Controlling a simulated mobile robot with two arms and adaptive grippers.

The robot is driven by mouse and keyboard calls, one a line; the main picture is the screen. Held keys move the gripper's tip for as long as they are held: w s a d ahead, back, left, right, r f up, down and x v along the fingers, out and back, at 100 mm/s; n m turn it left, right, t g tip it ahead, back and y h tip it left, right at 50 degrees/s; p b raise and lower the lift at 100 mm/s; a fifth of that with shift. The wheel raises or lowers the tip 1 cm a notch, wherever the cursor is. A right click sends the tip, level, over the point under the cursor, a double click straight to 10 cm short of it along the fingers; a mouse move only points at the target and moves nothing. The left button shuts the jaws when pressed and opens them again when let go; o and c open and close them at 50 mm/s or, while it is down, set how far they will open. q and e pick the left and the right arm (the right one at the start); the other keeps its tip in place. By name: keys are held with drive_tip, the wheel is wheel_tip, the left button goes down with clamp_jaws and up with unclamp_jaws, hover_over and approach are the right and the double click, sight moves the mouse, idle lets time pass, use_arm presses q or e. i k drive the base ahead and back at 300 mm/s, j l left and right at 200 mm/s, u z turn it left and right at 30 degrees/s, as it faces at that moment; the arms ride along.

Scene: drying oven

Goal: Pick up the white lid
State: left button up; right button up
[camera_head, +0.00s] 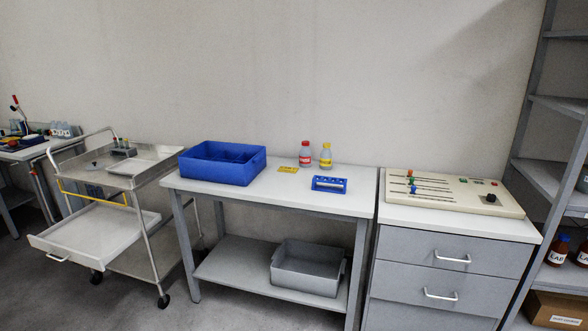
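No thing shows clearly as a white lid. A flat white rectangular piece (156,159) lies on the top tray of the metal trolley at the left; I cannot tell whether it is a lid. Neither of my grippers is in view.
The metal trolley (105,178) stands left of a white-topped table (290,191) holding a blue bin (222,163), red bottle (305,155), yellow bottle (326,157) and blue rack (330,184). A control panel (450,193) tops the drawer cabinet (450,255). Floor shows in front.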

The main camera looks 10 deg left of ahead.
sight(94, 167)
drive_tip(key=i+j+u, duration=0.2)
drive_tip(key=i+u, duration=0.75)
drive_tip(key=i+l+u, duration=0.1)
drive_tip(key=i+u, duration=0.2)
drive_tip(key=u, duration=0.2)
drive_tip(key=i+l+u, duration=0.3)
drive_tip(key=u, duration=0.15)
drive_tip(key=i+j+u, duration=0.2)
drive_tip(key=i+u, duration=0.15)
drive_tip(key=i, duration=0.25)
drive_tip(key=i+j+u, duration=0.1)
drive_tip(key=i+u, duration=0.25)
drive_tip(key=i, duration=0.25)
drive_tip(key=i+l+u, duration=0.1)
drive_tip(key=i+u, duration=0.25)
drive_tip(key=i, duration=0.25)
drive_tip(key=i+j+z, duration=0.1)
drive_tip(key=i, duration=0.75)
drive_tip(key=i+j+z, duration=0.1)
drive_tip(key=z, duration=0.3)
drive_tip(key=i+j+z, duration=0.1)
drive_tip(key=z, duration=0.3)
drive_tip(key=j+z, duration=0.15)
drive_tip(key=z, duration=0.25)
drive_tip(key=i+j, duration=0.05)
